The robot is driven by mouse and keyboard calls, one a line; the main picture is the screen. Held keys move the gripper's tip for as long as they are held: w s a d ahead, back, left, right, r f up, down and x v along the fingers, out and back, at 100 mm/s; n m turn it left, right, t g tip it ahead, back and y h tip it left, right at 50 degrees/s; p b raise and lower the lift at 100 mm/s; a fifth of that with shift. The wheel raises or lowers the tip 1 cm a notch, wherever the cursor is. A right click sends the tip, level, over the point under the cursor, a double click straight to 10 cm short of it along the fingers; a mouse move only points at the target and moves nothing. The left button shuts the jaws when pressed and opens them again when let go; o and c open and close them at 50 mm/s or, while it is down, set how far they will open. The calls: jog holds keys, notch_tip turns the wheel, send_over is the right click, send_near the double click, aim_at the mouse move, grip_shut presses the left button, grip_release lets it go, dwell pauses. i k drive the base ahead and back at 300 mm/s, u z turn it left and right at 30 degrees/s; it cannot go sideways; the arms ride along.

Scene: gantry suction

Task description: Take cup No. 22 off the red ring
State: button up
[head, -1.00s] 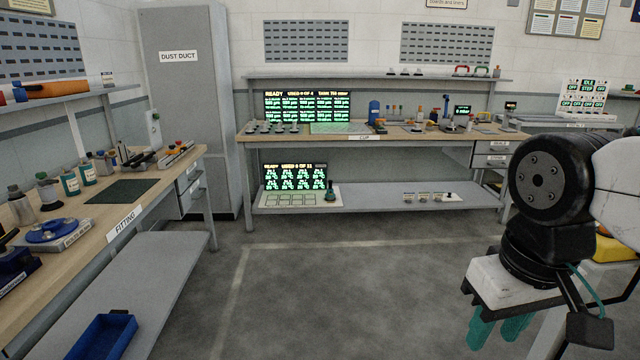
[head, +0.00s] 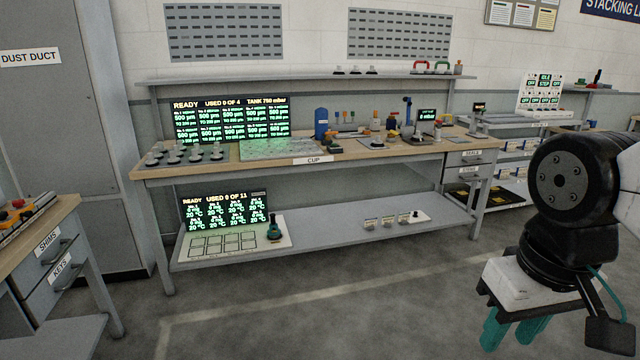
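My gripper (head: 513,333) is at the lower right in the head view, its teal fingers pointing down over the floor. The fingers look apart with nothing between them, well away from the bench. I cannot make out cup No. 22 or a red ring at this distance. Several small grey cups (head: 196,153) stand on a plate at the left end of the bench labelled CUP (head: 360,152). Three small dark-and-white pieces (head: 356,70) stand on the shelf above. Red and green handle-like pieces (head: 420,66) are further right on that shelf.
A lit display (head: 230,119) stands at the bench back, another (head: 224,208) on the lower shelf. Drawers (head: 469,157) are under the bench's right end. A second bench with drawers (head: 45,245) is at the left. The grey floor (head: 330,310) between is clear.

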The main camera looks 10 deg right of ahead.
aim_at(417, 137)
jog(key=z, duration=0.35)
jog(key=i, duration=2.1)
jog(key=z, duration=0.75)
jog(key=i, duration=2.5)
jog(key=z, duration=0.3)
